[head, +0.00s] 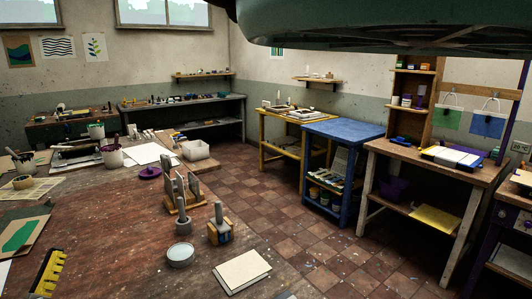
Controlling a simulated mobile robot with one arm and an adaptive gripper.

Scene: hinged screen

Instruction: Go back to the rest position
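My gripper is not in view, so its opening and anything it holds cannot be seen. A large dark green shape fills the top right of the head view; it looks like a part of my own body, close to the camera. It hides the upper wall there. No hinged screen can be made out for certain. A flat white, blue and yellow item (452,157) lies on the wooden bench (397,155) at the right.
A large wooden table (110,225) fills the left foreground, holding pots, paper, a tool rack (178,195) and a grey tin (180,256). A blue cart (344,129) stands beyond, beside a yellow bench (263,128). Tiled floor (290,225) lies open between table and benches.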

